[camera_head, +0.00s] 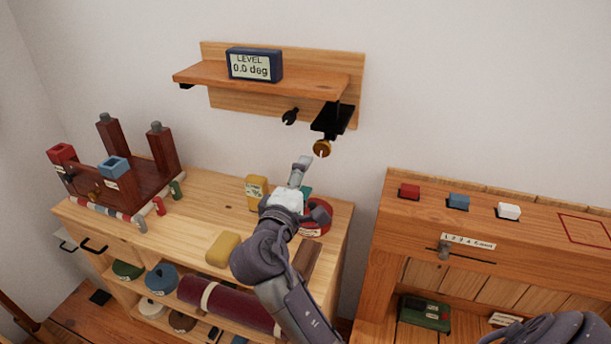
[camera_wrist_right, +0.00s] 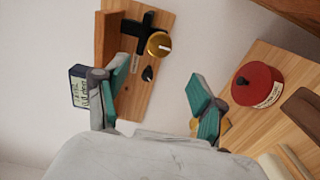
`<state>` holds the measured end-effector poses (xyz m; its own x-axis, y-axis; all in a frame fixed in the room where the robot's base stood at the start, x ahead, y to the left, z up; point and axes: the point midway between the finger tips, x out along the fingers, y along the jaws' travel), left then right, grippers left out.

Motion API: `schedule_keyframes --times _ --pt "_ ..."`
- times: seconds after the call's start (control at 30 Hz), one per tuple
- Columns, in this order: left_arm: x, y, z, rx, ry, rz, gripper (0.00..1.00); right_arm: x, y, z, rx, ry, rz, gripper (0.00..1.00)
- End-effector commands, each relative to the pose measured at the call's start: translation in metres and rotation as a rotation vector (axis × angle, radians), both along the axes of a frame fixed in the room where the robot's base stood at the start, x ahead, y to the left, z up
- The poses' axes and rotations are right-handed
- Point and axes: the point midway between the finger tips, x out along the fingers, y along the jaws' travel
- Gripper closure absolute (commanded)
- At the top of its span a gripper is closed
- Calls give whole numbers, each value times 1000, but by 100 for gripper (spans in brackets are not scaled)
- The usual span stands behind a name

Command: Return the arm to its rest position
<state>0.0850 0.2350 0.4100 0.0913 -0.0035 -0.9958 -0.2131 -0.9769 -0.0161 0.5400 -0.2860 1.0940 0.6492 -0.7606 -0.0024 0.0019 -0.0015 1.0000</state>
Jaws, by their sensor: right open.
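My right gripper (camera_head: 304,177) is raised over the back of the light wooden bench (camera_head: 205,222), below and slightly left of a brass knob (camera_head: 321,148) under the wall shelf. In the wrist view its two teal-padded fingers (camera_wrist_right: 163,88) stand wide apart with nothing between them. The brass knob (camera_wrist_right: 159,44) shows beyond the fingertips, apart from them. The right forearm comes up from the bottom of the head view and hides part of the bench. My left gripper is not in view.
The wall shelf (camera_head: 280,80) carries a level display (camera_head: 254,65) reading 0.0 deg. A red round container (camera_head: 316,219) stands close to the right hand, with yellow blocks nearby. A dark red wooden frame (camera_head: 140,185) stands at left. A second wooden bench (camera_head: 385,255) stands at right.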

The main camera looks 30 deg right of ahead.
Motion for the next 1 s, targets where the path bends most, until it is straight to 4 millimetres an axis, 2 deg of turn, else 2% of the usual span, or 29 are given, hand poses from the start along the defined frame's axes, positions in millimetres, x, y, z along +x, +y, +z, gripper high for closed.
schedule_keyframes --times 0.27,0.37,0.47,0.53,0.6,0.7,0.83,1.0 --pt "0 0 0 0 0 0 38 0 0 0 0 0 0 31" --pt "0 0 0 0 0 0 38 -3 -2 -10 30 7 6 31" --pt "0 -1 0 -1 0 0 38 -15 -5 -44 148 29 26 31" --pt "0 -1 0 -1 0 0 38 -33 -7 -82 293 56 40 31" --pt "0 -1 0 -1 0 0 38 -58 -5 -127 477 91 46 31" --pt "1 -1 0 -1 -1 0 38 -101 5 -178 732 146 32 31" --pt "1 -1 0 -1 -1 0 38 -147 23 -217 971 212 -6 31" --pt "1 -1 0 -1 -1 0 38 -196 44 -243 1186 289 -64 31"
